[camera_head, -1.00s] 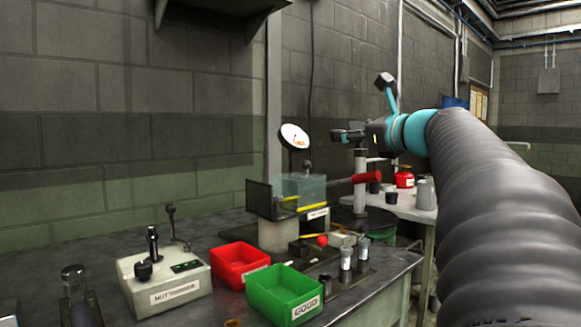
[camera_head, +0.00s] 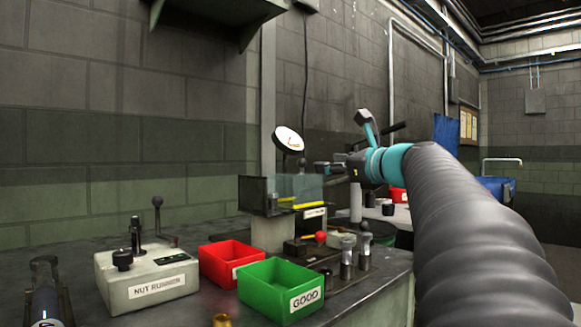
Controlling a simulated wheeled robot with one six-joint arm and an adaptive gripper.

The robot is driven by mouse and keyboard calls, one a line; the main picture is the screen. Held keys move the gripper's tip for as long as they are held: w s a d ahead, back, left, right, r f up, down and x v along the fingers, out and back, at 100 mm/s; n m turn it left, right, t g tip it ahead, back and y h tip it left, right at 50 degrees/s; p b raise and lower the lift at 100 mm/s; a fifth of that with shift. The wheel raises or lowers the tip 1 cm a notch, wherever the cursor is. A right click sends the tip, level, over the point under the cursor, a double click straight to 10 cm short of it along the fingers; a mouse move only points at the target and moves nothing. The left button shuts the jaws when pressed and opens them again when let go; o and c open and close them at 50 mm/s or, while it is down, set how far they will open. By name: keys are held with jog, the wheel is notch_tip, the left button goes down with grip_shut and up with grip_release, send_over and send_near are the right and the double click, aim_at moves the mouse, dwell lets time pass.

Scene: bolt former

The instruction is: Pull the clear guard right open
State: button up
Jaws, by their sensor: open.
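The clear guard (camera_head: 298,187) is a see-through box with a bluish tint, on the small press-like machine at the back of the bench. A dark plate (camera_head: 253,193) stands at its left, and a yellow strip (camera_head: 309,205) runs along its lower edge. It looks closed around the work area, though I cannot be sure. My gripper (camera_head: 322,168) is open and empty, pointing left, just above and right of the guard's upper right side. I cannot tell whether it touches the guard. My wrist hides what lies behind it.
A round dial gauge (camera_head: 289,140) rises behind the guard. A red bin (camera_head: 228,262) and a green bin (camera_head: 281,289) marked GOOD stand in front. A grey control box (camera_head: 147,279) sits left. Metal posts (camera_head: 347,258) and a red knob (camera_head: 320,237) stand below the guard.

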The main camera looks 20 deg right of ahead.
aim_at(305, 162)
jog(key=w, duration=0.3)
jog(key=w+a, duration=0.1)
jog(key=w, duration=0.3)
jog(key=w+a, duration=0.1)
jog(key=w, duration=0.3)
jog(key=shift+w+a+p, duration=0.15)
jog(key=shift+p, duration=0.25)
jog(key=shift+c, duration=0.2)
grip_shut()
